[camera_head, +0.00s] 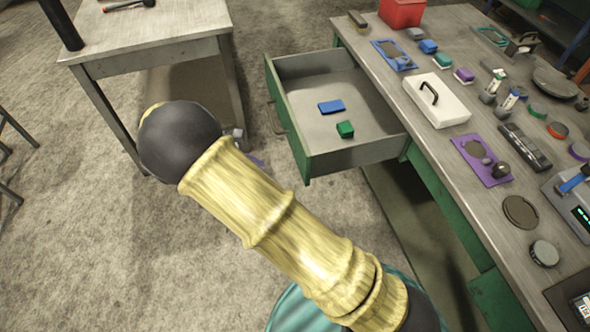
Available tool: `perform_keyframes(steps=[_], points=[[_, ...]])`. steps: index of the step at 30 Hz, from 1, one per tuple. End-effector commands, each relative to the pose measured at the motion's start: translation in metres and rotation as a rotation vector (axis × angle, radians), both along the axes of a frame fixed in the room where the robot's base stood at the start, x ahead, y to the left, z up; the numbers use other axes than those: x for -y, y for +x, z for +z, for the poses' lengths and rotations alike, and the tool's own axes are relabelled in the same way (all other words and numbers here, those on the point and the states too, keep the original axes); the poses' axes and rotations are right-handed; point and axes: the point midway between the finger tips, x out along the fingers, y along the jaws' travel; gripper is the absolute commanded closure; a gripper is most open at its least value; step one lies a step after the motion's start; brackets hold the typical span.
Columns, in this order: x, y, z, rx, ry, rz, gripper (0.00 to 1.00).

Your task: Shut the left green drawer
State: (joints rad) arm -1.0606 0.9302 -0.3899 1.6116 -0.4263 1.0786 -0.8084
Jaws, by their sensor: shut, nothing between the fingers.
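The left green drawer (306,158) is pulled well out of the workbench, on the left side of the bench. It has a green front with a dark handle (276,119) and grey inner walls. A blue block (331,107) and a green block (345,129) lie inside it. My arm crosses the lower middle of the view, in front of the drawer and to its left in the picture. My gripper cannot be made out; it seems hidden behind my arm. A small grey part shows beside the arm, left of the drawer front, and I cannot tell what it is.
The workbench (451,150) holds a white box with a handle (437,99), a purple plate (480,160), a red bin (402,12) and many small items. Another table (150,33) stands at upper left. Floor is open between this table and the drawer front.

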Motion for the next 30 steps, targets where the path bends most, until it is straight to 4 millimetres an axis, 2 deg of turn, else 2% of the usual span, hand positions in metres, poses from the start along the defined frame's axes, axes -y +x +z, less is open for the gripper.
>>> perform_keyframes(steps=[8, 23, 30], points=[[0.012, 0.003, -0.013, -0.001, -0.001, -0.003, 1.0], [0.071, 0.019, -0.073, -0.002, -0.002, -0.004, 1.0], [0.102, 0.029, -0.071, 0.0, 0.001, -0.004, 1.0]])
